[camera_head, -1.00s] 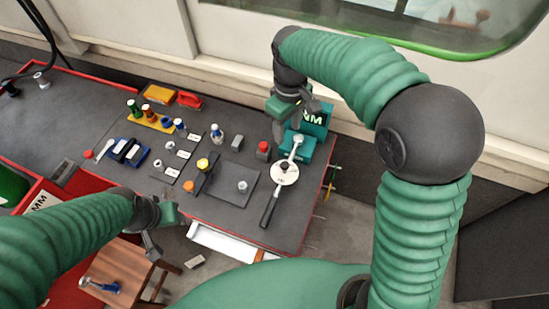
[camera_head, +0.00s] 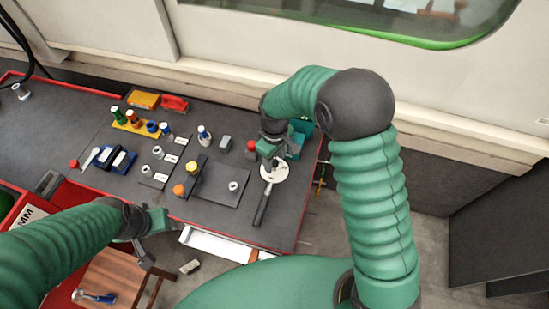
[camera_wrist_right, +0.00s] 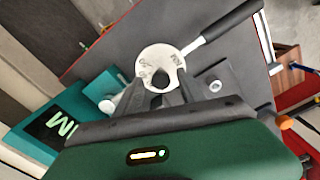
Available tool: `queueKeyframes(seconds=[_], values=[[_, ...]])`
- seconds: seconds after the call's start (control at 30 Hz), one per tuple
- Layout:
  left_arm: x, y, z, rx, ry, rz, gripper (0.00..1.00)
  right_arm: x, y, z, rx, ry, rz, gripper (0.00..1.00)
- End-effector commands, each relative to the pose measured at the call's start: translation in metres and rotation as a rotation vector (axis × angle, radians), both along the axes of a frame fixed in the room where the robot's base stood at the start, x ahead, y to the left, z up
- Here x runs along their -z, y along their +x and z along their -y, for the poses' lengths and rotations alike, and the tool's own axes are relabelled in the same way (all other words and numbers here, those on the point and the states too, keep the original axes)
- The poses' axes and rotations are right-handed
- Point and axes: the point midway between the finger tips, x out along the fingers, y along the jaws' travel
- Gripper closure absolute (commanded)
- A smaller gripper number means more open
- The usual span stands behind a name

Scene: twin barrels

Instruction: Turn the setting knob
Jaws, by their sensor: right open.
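The tool with a white round dial (camera_head: 275,173) and a black handle (camera_head: 261,209) lies at the right end of the dark bench. In the right wrist view the white dial (camera_wrist_right: 163,58) carries small dark markings, and a dark round knob (camera_wrist_right: 158,77) sits near its middle. My right gripper (camera_head: 270,163) is over the dial, pointing down. In the right wrist view its open fingers (camera_wrist_right: 160,88) reach to the knob, one to each side; contact cannot be told. My left gripper (camera_head: 152,239) hangs in front of the bench, away from the dial; its jaw opening is unclear.
A teal box (camera_wrist_right: 62,128) stands beside the dial. A red-capped item (camera_head: 251,147), a grey plate (camera_head: 222,187) and several coloured-handled tools lie left of the dial. An open white drawer (camera_head: 215,243) and a wooden stool (camera_head: 117,275) are in front of the bench.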

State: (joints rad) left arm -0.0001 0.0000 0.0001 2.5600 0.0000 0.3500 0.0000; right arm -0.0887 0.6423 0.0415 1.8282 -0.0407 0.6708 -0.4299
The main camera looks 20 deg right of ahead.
Motion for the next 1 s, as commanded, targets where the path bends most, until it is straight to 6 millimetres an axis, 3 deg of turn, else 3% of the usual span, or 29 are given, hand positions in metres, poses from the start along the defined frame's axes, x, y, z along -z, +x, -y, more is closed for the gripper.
queueKeyframes(seconds=[0.13,0.5,1.0], values=[[0.0000,0.0000,-0.0001,0.000,0.000,0.000,0.47,-0.0002,-0.0001,-0.0002,0.000,0.000,0.000,0.53],[0.0000,0.0000,0.0000,0.000,0.000,0.000,0.47,-0.0003,0.0000,-0.0002,0.000,0.000,0.000,1.00],[-0.0054,0.0000,0.0000,0.000,0.000,0.000,0.47,-0.0014,0.0001,-0.0006,0.077,-0.001,-0.001,1.00]])
